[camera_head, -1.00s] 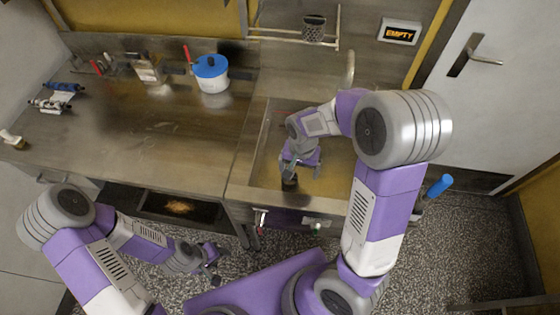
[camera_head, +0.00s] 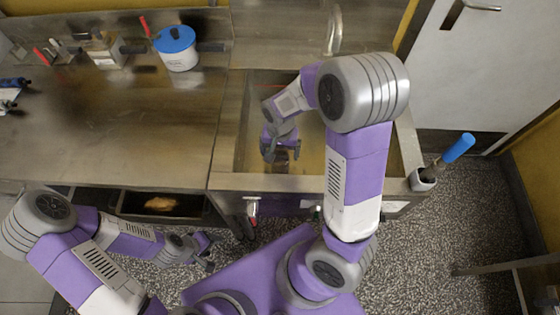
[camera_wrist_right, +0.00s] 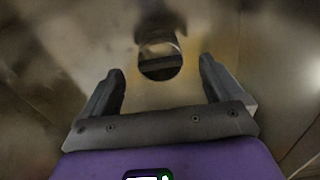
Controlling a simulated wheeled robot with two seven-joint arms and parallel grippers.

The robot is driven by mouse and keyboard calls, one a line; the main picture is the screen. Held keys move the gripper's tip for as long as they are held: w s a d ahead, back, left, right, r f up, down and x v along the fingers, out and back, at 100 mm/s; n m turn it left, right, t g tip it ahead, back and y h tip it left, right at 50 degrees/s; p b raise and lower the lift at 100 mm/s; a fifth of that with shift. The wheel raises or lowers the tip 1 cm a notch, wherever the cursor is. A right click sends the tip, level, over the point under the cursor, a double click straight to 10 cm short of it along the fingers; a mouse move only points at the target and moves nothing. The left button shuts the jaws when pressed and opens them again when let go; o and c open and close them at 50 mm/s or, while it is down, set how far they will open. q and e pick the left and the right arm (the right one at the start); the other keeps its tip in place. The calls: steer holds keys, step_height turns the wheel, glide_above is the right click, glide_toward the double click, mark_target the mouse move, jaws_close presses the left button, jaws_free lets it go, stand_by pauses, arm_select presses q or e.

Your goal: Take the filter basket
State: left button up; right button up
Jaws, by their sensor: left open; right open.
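A dark, round, cup-like object (camera_wrist_right: 160,66), which may be the filter basket, shows in the right wrist view in front of my right gripper (camera_wrist_right: 161,68). It lies beyond and between the fingers; I cannot tell its distance or whether it is mesh. In the head view, my right gripper (camera_head: 282,152) is open, pointing down in the sink basin (camera_head: 312,183). A dark patch lies under it, partly hidden by the fingers. My left gripper (camera_head: 207,252) is open and empty, low in front of the counter.
A white pot with a blue lid (camera_head: 177,50) stands on the steel counter (camera_head: 150,130). A faucet (camera_head: 334,30) rises behind the sink. A blue-handled tool (camera_head: 455,150) stands in a holder at the sink's right. An open drawer-like recess (camera_head: 160,204) is below the counter.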

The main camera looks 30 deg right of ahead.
mark_target(280, 156)
step_height(280, 156, down, 4)
steer(key=shift+w+d+f+b, duration=0.1)
steer(key=shift+f+b, duration=0.05)
steer(key=shift+b, duration=0.7)
steer(key=shift+c, duration=0.2)
steer(key=c, duration=1.1)
